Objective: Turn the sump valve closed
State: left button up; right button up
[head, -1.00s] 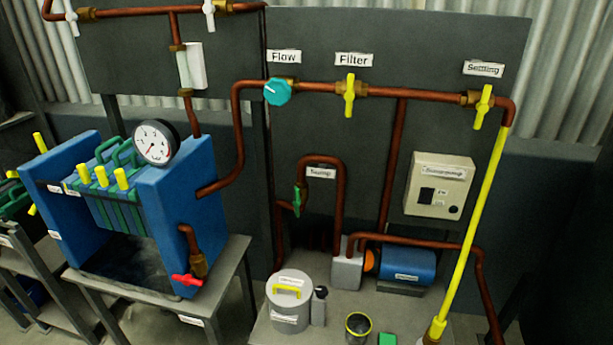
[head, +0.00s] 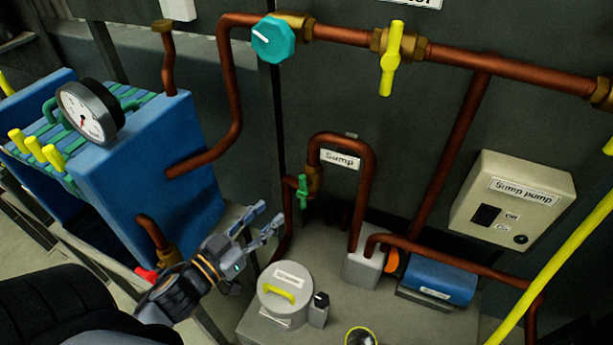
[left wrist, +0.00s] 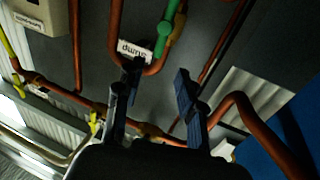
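The sump valve has a green handle (head: 303,192), standing roughly upright on the copper pipe left of the "Sump" label (head: 340,159). In the left wrist view the green handle (left wrist: 167,33) shows ahead of the fingertips and apart from them, with the label upside down beside it. My left gripper (head: 264,217) is open and empty, a little to the left of and below the handle in the head view. Its two separated fingers (left wrist: 158,75) also show in the left wrist view. My right gripper is not in view.
A grey lidded pot (head: 285,296) stands on the bench below my left gripper. The blue press (head: 150,165) with its gauge (head: 90,112) is at the left. The blue pump motor (head: 438,279) and the sump pump box (head: 511,204) are at the right.

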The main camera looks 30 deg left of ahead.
aim_at(300, 186)
pick_arm(q)
jog(key=p+x, duration=0.1)
jog(key=x, duration=1.1)
jog(key=shift+w+p, duration=0.25)
jog(key=shift+p, duration=0.05)
jog(key=shift+c, duration=0.4)
grip_shut()
